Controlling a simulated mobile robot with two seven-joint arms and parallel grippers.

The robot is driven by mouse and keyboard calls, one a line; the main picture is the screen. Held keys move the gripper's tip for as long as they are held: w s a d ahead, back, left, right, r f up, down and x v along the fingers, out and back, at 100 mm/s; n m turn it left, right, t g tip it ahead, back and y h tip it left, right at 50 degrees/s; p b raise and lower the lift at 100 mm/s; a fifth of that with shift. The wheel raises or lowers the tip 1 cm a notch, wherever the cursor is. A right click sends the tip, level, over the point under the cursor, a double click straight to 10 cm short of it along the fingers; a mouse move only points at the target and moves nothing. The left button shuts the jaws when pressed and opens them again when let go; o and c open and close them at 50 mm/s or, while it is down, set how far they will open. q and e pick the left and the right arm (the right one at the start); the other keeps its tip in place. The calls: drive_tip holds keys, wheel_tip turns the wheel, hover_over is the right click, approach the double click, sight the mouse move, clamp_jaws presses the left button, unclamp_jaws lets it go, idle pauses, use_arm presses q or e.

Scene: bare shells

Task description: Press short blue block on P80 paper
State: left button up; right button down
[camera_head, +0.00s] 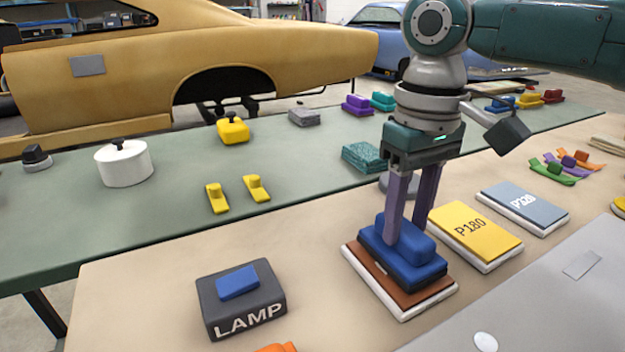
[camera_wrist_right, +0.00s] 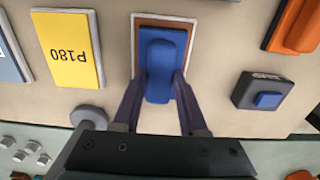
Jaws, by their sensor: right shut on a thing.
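The blue block (camera_head: 418,276) has a wide base and a raised grip on top. It lies flat over a brown sheet on a white-edged pad (camera_head: 407,301), leaving only the sheet's margins bare. The sheet's label is hidden, so I cannot read P80 on it. My right gripper (camera_head: 409,228) points down with its two purple fingers closed on the block's raised grip. In the right wrist view the block (camera_wrist_right: 162,60) sits between the fingers, over the brown pad (camera_wrist_right: 188,24). My left gripper is out of view.
A yellow P180 pad (camera_head: 472,233) and a grey-blue P220 pad (camera_head: 522,206) lie to the right. A dark LAMP box (camera_head: 213,304) with a blue top stands at left. A grey panel (camera_head: 560,290) lies at front right. Small blocks sit on the green table (camera_head: 100,235) behind.

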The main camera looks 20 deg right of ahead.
sight(405, 226)
drive_tip(key=shift+f, duration=0.35)
idle(0.8)
drive_tip(key=shift+f+p, duration=0.1)
drive_tip(key=shift+p, duration=0.3)
idle(0.8)
drive_tip(key=shift+d, duration=0.1)
idle(0.5)
wheel_tip(405, 226, up, 7)
drive_tip(key=p, duration=0.9)
idle(0.5)
